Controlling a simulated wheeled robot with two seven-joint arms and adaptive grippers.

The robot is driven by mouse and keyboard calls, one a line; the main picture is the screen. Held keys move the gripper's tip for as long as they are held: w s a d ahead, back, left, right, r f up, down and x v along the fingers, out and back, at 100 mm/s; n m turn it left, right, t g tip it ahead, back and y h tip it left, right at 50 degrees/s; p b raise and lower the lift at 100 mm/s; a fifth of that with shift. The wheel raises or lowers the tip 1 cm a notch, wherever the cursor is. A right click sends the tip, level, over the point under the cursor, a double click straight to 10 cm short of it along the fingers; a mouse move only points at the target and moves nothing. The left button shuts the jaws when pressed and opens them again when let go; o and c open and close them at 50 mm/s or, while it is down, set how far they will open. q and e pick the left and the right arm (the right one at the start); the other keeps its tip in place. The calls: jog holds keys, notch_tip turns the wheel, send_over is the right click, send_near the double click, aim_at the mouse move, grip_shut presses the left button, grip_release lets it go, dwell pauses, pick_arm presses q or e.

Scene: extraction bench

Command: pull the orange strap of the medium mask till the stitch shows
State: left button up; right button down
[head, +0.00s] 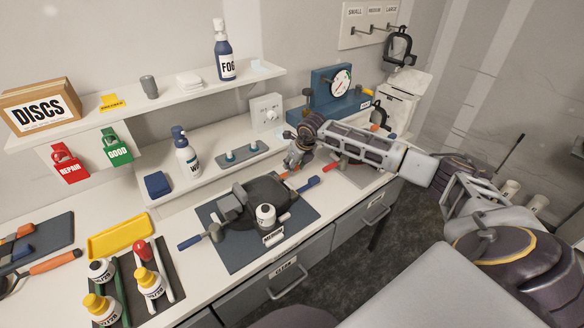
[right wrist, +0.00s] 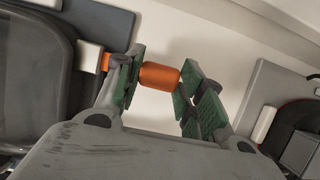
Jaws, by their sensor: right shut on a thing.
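A dark mask (head: 270,187) lies on the dark blue mat (head: 240,258) in the middle of the bench, with blue-ended straps and a grey part on its left. In the right wrist view, my right gripper (right wrist: 160,85) is shut on the orange strap end (right wrist: 160,76). A narrower orange piece (right wrist: 105,62) runs left to a pale tab (right wrist: 90,56) beside the dark mask (right wrist: 35,75). I see no stitch. My left gripper is not in view.
A blue gauge box (head: 330,82) stands behind my right gripper. A mask (head: 400,48) hangs on the labelled rack (head: 368,20). Bottles and a yellow tray (head: 118,237) fill the left side.

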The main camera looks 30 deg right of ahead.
jog(key=shift+w+d+b, duration=0.1)
jog(key=shift+d+b, duration=0.2)
jog(key=shift+d, duration=0.7)
jog(key=c, duration=0.9)
grip_release()
jog(key=shift+r, duration=0.15)
jog(key=v, duration=1.1)
jog(key=shift+s+r, duration=0.25)
jog(key=shift+r, duration=0.05)
